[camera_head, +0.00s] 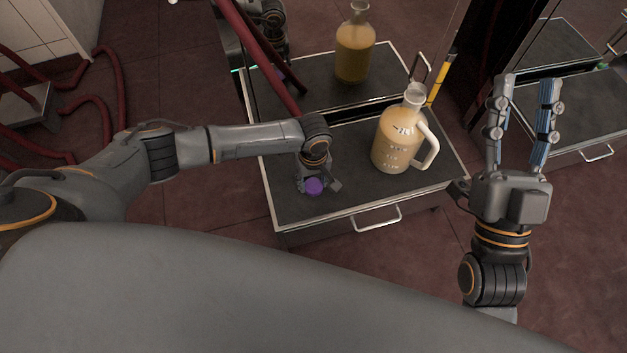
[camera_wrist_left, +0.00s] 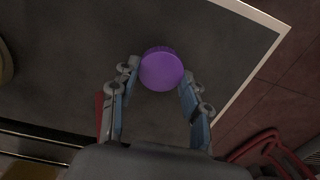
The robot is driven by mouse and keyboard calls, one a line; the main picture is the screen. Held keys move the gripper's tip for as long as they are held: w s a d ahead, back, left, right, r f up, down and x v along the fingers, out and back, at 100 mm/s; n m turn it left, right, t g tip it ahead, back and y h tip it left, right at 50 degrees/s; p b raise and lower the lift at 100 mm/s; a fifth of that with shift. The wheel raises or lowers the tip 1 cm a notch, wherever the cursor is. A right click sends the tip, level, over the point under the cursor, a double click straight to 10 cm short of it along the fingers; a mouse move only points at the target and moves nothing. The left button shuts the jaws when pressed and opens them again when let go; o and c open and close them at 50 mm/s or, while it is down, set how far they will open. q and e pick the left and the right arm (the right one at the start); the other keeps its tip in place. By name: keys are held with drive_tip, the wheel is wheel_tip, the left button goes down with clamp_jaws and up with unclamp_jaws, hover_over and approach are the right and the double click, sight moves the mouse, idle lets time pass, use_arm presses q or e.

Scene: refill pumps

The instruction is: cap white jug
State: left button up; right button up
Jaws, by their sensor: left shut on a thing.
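The white jug (camera_head: 393,148) with a white side handle stands upright on the dark top of the near cart, holding a yellowish liquid. Its neck (camera_head: 415,92) has no cap on it. A round purple cap (camera_head: 314,186) is left of the jug and low over the cart's front part; it also shows in the left wrist view (camera_wrist_left: 161,70). My left gripper (camera_head: 318,184) is shut on the cap, one finger on each side. I cannot tell whether the cap touches the surface. My right gripper (camera_head: 524,92) is open, empty and raised right of the cart.
A second bottle of amber liquid (camera_head: 354,50) stands on the cart section behind. Red hoses (camera_head: 262,50) cross the cart's back left. A yellow stick-like thing (camera_head: 440,80) stands behind the jug. The cart front has a metal handle (camera_head: 376,218).

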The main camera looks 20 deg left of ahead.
sight(313, 184)
use_arm(q)
wheel_tip(313, 184, up, 3)
drive_tip(key=shift+r+p, duration=0.2)
drive_tip(key=shift+p, duration=1)
drive_tip(key=shift+s+d+r+p, duration=0.5)
drive_tip(key=shift+s+r, duration=0.05)
drive_tip(key=shift+r, duration=0.25)
use_arm(e)
wheel_tip(313, 184, down, 18)
drive_tip(key=w+d+f+g+h+p, duration=0.15)
drive_tip(key=g+h, duration=0.25)
drive_tip(key=g, duration=0.8)
use_arm(q)
drive_tip(key=s+d+r+p, duration=0.4)
drive_tip(key=s+d+r, duration=0.4)
drive_tip(key=s, duration=0.1)
drive_tip(key=shift+d, duration=0.25)
use_arm(e)
drive_tip(key=s+d+f+g+h, duration=0.1)
drive_tip(key=s+d+f+g, duration=0.1)
drive_tip(key=s+g, duration=0.1)
drive_tip(key=s+d+f+g+h, duration=0.1)
drive_tip(key=s+d+f+g, duration=0.1)
drive_tip(key=s, duration=0.4)
drive_tip(key=s+d+f+m+g+h, duration=0.1)
drive_tip(key=s+f+g, duration=0.2)
drive_tip(key=s+g, duration=0.1)
drive_tip(key=shift+s+d+g, duration=0.4)
drive_tip(key=shift+s, duration=0.1)
